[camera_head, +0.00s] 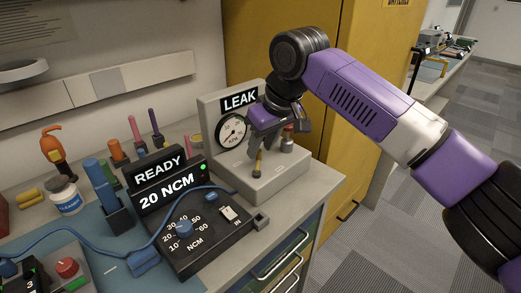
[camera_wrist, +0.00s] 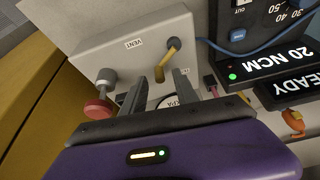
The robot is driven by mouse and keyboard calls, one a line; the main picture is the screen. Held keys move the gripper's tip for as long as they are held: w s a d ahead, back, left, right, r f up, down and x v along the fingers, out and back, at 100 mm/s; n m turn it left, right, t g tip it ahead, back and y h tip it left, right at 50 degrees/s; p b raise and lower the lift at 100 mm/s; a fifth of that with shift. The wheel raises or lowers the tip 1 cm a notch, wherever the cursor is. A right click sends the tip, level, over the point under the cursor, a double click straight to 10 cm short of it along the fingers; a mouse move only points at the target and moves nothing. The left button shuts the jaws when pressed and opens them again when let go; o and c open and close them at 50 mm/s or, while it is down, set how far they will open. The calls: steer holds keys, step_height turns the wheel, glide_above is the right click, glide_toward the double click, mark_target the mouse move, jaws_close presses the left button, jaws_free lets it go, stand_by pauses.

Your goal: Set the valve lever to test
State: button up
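The leak tester (camera_head: 272,180) is a pale grey unit with a LEAK sign and a round gauge (camera_head: 232,131). Its valve lever (camera_head: 258,163) has a yellow handle and stands on the base; it also shows in the wrist view (camera_wrist: 166,60). A VENT label (camera_wrist: 133,43) lies beside the lever; any other position label is hidden by my fingers or unreadable. My gripper (camera_wrist: 161,78) is open, its two grey fingers apart. In the wrist view the handle's end appears in the gap between the fingertips; I cannot tell whether they touch it. My gripper also shows above the lever in the head view (camera_head: 262,132).
A red-capped fitting (camera_head: 288,138) stands on the tester beside my gripper, also in the wrist view (camera_wrist: 100,105). A black torque unit (camera_head: 200,230) reading 20 NCM stands left, with a blue cable (camera_head: 100,252). A yellow cabinet (camera_head: 345,100) is behind.

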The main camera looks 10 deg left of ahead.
steer(key=shift+x, duration=0.85)
jaws_close()
